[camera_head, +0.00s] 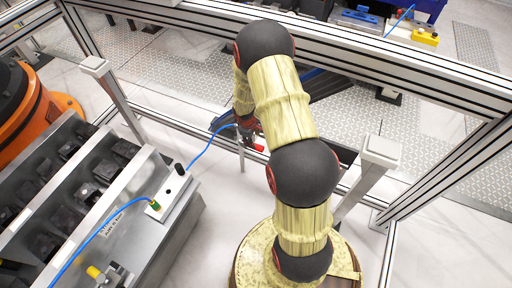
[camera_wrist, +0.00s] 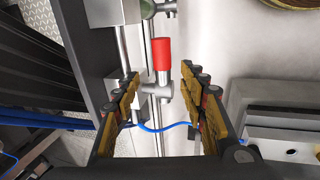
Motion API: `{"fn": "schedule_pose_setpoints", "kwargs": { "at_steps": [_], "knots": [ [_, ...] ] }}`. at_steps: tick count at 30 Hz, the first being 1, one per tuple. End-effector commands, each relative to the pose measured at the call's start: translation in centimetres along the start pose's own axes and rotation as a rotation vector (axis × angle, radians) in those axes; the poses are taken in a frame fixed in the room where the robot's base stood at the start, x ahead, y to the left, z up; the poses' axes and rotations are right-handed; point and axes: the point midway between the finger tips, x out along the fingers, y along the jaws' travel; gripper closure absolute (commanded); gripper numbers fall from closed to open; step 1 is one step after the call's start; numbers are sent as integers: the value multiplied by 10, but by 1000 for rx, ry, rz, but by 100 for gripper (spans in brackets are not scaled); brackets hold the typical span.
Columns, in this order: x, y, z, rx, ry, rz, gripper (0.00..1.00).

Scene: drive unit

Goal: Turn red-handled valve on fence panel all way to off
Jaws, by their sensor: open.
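The valve has a red handle (camera_wrist: 162,54) on a metal body and stem, fixed beside a metal fence post (camera_wrist: 126,45). In the wrist view the handle points toward the top of the picture. My gripper (camera_wrist: 166,84) is open, with one finger on each side of the valve body in the picture. I cannot tell whether a finger touches it. In the head view the red handle (camera_head: 259,147) shows small beside my arm, which hides part of the valve and most of my gripper.
A blue hose (camera_head: 215,135) runs from the valve area to a fitting on the grey machine (camera_head: 180,205) at left. Fence posts (camera_head: 372,165) and rails stand around. An orange robot (camera_head: 35,120) is at far left. Pale floor lies between the machine and my base.

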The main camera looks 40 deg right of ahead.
Motion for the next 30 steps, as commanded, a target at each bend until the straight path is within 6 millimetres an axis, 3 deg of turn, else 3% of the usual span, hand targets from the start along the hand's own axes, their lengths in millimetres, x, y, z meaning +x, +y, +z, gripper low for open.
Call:
{"fn": "schedule_pose_setpoints", "kwargs": {
  "at_steps": [8, 19, 30],
  "knots": [
    [26, -3, 3, -9, -3, -7, 58],
    [80, -3, 3, -9, -3, -6, 58],
    [88, -2, 3, -7, -2, -6, 58]
  ]
}}
